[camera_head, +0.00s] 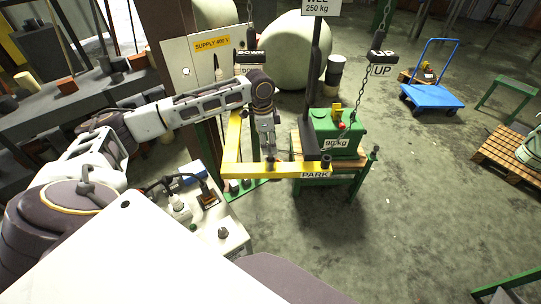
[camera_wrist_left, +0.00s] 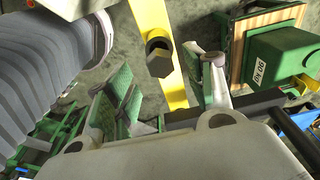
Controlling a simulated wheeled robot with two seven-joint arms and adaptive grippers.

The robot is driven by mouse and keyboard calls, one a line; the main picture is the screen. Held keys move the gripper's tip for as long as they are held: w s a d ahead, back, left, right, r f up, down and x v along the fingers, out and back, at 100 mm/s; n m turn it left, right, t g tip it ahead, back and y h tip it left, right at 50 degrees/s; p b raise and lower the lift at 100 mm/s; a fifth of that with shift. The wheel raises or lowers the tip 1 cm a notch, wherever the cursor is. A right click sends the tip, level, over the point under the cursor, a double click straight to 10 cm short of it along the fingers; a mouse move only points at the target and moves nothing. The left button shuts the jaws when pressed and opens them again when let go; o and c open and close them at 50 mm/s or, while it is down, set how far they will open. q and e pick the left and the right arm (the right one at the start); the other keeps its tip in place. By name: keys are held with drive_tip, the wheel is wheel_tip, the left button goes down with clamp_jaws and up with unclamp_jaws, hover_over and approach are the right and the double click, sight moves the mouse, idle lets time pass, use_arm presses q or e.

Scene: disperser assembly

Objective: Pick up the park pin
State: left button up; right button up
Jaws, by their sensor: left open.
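A dark, round-headed pin (camera_wrist_left: 159,58) stands on the yellow bar (camera_wrist_left: 176,98) in the left wrist view. It shows between the spread fingers, just past their tips. I cannot tell from that view whether they touch it. In the head view the yellow bar (camera_head: 245,170) runs level to a PARK label (camera_head: 315,175), with another dark knob (camera_head: 326,161) near its right end. My left gripper (camera_head: 270,155) points down over the middle of the bar and hides most of what is under it. In the left wrist view its green-padded fingers (camera_wrist_left: 160,80) are open. My right gripper is not in view.
A dark upright post (camera_head: 314,90) rises just right of my left gripper. A green 90 kg box (camera_head: 338,132) stands on a wooden-topped stand behind the bar. UP (camera_head: 381,70) and DOWN (camera_head: 250,57) tags hang on chains. A white control box (camera_head: 222,232) stands front left.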

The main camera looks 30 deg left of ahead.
sight(271, 158)
use_arm(q)
drive_tip(key=shift+f, duration=0.1)
drive_tip(key=shift+w+d+f+p, duration=0.1)
drive_tip(key=shift+f+p, duration=0.2)
drive_tip(key=shift+f, duration=0.95)
drive_tip(key=shift+w+d+f+p, duration=0.1)
drive_tip(key=shift+f+p, duration=0.2)
drive_tip(key=shift+f, duration=0.95)
clamp_jaws()
